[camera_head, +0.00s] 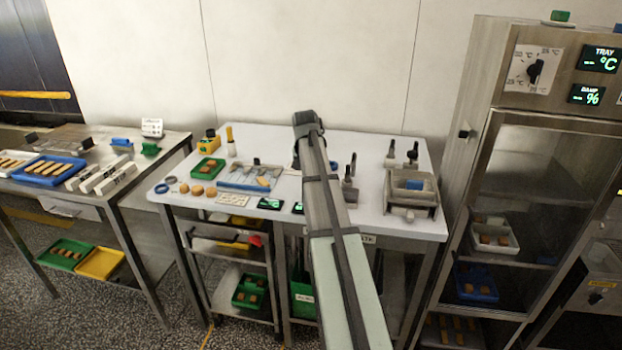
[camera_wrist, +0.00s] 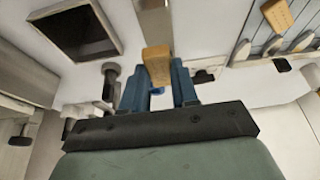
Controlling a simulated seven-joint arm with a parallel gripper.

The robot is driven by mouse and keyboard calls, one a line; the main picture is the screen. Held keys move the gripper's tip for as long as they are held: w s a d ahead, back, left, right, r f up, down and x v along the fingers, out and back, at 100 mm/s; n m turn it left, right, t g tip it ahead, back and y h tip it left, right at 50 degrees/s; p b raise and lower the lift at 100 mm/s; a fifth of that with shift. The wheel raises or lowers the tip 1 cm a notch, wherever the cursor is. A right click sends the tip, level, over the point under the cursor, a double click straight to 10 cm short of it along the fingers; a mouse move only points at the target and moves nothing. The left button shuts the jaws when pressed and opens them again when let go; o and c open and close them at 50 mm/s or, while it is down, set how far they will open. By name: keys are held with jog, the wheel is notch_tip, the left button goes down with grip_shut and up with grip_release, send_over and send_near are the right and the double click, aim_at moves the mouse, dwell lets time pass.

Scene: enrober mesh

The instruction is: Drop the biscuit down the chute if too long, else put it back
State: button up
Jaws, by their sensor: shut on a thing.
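In the wrist view, my gripper (camera_wrist: 158,82) has its blue fingers closed on a tan biscuit (camera_wrist: 157,64), held end-on between the tips. A flat steel bar (camera_wrist: 154,20) lies just beyond the biscuit; I cannot tell whether they touch. A dark square opening with a pale metal rim (camera_wrist: 118,40) is at upper left, apart from the biscuit; it may be the chute. At upper right another biscuit (camera_wrist: 277,14) lies on a slatted grey rack (camera_wrist: 262,42). In the head view the rack (camera_head: 235,184) holds a biscuit (camera_head: 263,182); my arm hides the gripper and held biscuit.
On the white table (camera_head: 350,143) stand a green tray (camera_head: 196,174) of biscuits, round biscuits (camera_head: 196,190), small displays (camera_head: 270,203), and upright clamps (camera_head: 412,152). A steel box with a blue block (camera_head: 415,184) is at right. A tall glass-door cabinet (camera_head: 490,130) borders the right side.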

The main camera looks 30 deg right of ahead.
jog(key=shift+w+a+r, duration=0.1)
jog(key=shift+r, duration=0.8)
jog(key=w+a+n, duration=0.1)
jog(key=w+a, duration=0.3)
jog(key=a, duration=0.3)
jog(key=n+t+y, duration=0.1)
jog(key=n+y, duration=0.2)
jog(key=n, duration=0.5)
send_over(233, 181)
jog(key=s, duration=0.1)
jog(key=shift+f, duration=4.55)
jog(key=shift+f, duration=0.15)
jog(key=o, duration=0.5)
